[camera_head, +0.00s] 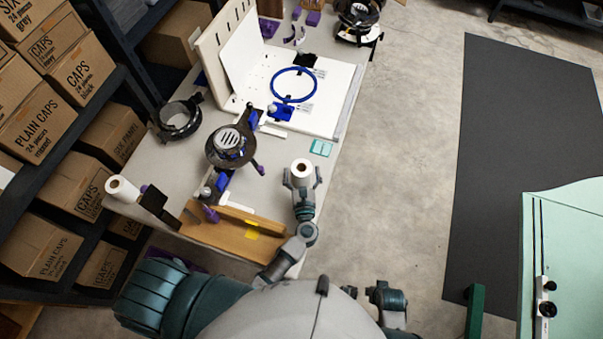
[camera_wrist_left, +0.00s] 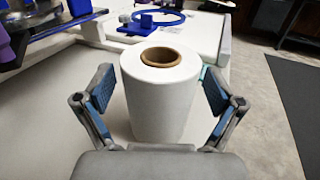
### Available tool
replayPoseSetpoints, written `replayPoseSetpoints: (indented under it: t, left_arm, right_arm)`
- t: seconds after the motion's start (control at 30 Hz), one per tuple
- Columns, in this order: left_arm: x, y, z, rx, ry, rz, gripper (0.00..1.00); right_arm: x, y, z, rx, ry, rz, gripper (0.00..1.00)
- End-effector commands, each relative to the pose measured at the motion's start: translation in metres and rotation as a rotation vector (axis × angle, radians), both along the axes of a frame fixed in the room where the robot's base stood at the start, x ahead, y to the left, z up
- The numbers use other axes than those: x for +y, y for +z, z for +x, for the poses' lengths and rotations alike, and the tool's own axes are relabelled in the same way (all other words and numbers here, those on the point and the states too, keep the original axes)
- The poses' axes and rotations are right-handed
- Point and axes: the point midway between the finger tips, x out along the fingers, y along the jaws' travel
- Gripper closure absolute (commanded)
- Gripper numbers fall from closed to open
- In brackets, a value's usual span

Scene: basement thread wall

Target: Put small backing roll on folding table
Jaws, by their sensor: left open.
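A small white backing roll (camera_head: 302,168) with a brown core stands upright near the right edge of a grey table (camera_head: 190,155). My left gripper (camera_head: 302,179) is open around it. In the left wrist view the roll (camera_wrist_left: 160,95) stands between the two fingers (camera_wrist_left: 160,90), with a gap showing on each side. A mint-green table-like surface (camera_head: 570,235), which may be the folding table, is at the far right. My right gripper (camera_head: 384,298) is low in the head view, partly hidden by my body; its jaws are unclear.
Another white roll (camera_head: 122,188) lies at the grey table's left edge. A dark round fixture (camera_head: 230,146), a wooden board (camera_head: 235,228) and a white panel with a blue ring (camera_head: 293,85) crowd the table. Open floor (camera_head: 400,150) and a dark mat (camera_head: 520,130) lie to the right.

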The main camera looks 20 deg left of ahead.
Motion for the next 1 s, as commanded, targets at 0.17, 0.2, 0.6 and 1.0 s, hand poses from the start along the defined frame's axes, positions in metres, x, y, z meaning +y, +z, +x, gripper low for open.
replayPoseSetpoints:
  t: [0.17,0.2,0.6,1.0]
  left_arm:
    - [0.0019,-0.0006,0.0042,0.001,0.000,0.000,0.07]
    - [0.0018,-0.0006,0.0040,0.001,0.000,0.000,0.07]
    - [0.0016,-0.0005,0.0039,0.001,0.000,0.000,0.77]
    - [0.0005,0.0027,0.0047,0.000,0.000,-0.001,0.84]
  right_arm:
    - [-0.0002,-0.0011,-0.0009,0.001,0.000,0.000,0.62]
    - [-0.0002,-0.0011,-0.0010,0.001,0.000,0.000,0.62]
    - [-0.0001,-0.0012,-0.0009,0.003,0.000,-0.001,0.62]
    - [0.0002,0.0005,0.0006,-0.003,-0.001,0.001,0.62]
